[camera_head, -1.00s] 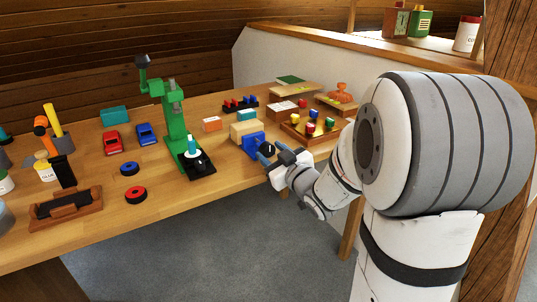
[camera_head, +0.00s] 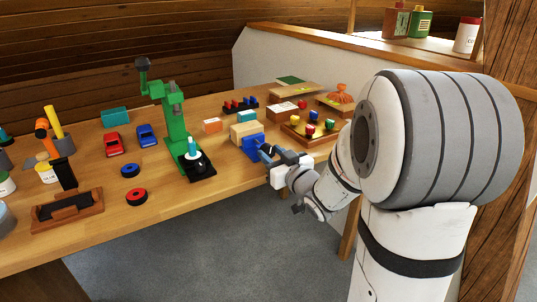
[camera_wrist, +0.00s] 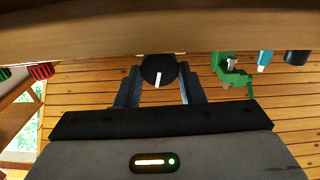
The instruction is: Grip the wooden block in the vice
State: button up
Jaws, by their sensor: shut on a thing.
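The blue vice (camera_head: 251,143) stands near the bench's front edge. The pale wooden block (camera_head: 244,129) sits just behind the vice's blue front part; whether the jaw presses on it I cannot tell. My gripper (camera_head: 266,153) is at the vice's front, reaching in from the right. In the wrist view my gripper (camera_wrist: 160,84) has its two fingers on either side of a round black knob (camera_wrist: 158,70) with a white mark, shut on it. The block is not visible in the wrist view.
A green drill press (camera_head: 176,120) stands left of the vice; it also shows in the wrist view (camera_wrist: 232,72). A wooden tray with coloured pegs (camera_head: 311,127) is close on the right. Red and blue toy cars (camera_head: 114,144) lie further left. The floor in front is clear.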

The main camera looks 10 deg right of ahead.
jog(key=m+p, duration=0.2)
jog(key=m, duration=0.3)
jog(key=shift+f+m, duration=0.15)
jog(key=shift+m, duration=0.15)
jog(key=shift+f+m+p, duration=0.1)
jog(key=shift+m+p, duration=0.6)
jog(key=shift+m, duration=1.2)
jog(key=shift+s, duration=0.1)
jog(key=o, duration=1)
jog(key=shift+d, duration=0.1)
jog(key=shift+s, duration=0.1)
